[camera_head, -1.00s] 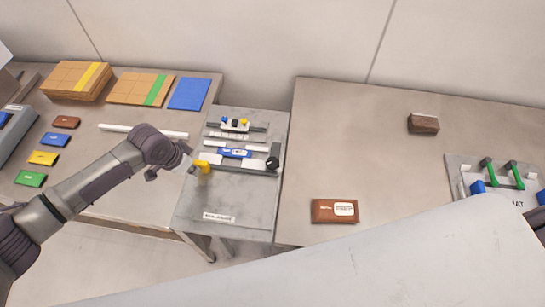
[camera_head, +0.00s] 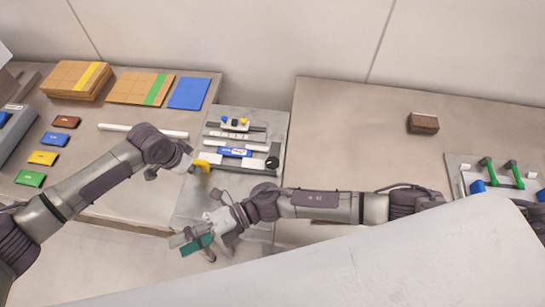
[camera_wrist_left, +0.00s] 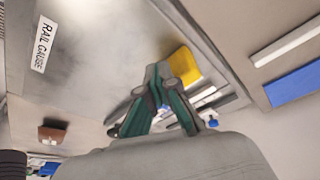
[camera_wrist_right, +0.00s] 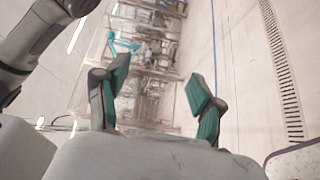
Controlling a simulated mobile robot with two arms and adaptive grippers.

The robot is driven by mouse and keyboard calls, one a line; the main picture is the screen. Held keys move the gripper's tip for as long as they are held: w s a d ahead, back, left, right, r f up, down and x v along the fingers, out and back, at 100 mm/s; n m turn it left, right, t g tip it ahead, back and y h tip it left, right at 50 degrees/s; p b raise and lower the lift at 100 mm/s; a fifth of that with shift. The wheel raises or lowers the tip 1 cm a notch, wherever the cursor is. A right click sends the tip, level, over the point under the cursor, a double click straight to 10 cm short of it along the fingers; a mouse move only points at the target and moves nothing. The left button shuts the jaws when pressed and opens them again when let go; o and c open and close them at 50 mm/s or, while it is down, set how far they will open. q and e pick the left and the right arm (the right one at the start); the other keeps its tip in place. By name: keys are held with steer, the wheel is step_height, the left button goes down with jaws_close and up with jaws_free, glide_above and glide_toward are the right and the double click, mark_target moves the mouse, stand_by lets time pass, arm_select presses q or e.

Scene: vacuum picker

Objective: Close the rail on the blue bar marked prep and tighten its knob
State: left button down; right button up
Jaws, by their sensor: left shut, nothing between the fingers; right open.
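The blue bar (camera_head: 235,153) lies in the rail fixture on the grey gauge plate (camera_head: 187,208) in the head view; its marking is too small to read. Pale rail pieces (camera_head: 210,159) lie alongside it. A black knob (camera_head: 272,163) stands at the fixture's right end. My left gripper (camera_head: 195,165) is shut and empty at the fixture's left end, beside a yellow block (camera_head: 202,166); the block also shows next to its fingertips (camera_wrist_left: 160,73) in the left wrist view (camera_wrist_left: 184,66). Whether they touch is unclear. My right gripper (camera_head: 190,243) is open and empty near the plate's front edge.
A white rod (camera_head: 115,127), coloured tiles (camera_head: 55,139) and boards (camera_head: 140,88) lie on the left table. A brown block (camera_head: 423,123) and a fixture with green handles (camera_head: 503,172) are on the right table. My right forearm crosses the right table's front, partly hiding another brown block.

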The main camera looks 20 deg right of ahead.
steer(key=w+d+n+g+h, duration=0.25)
steer(key=d+n+h, duration=0.25)
steer(key=n, duration=0.7)
step_height(320, 180, up, 4)
steer(key=n+t+h, duration=0.7)
steer(key=n+h, duration=0.5)
steer(key=n, duration=0.6)
glide_above(272, 161)
step_height(272, 161, down, 11)
steer(key=shift+f, duration=0.2)
steer(key=shift+c, duration=0.2)
steer(key=c, duration=1.1)
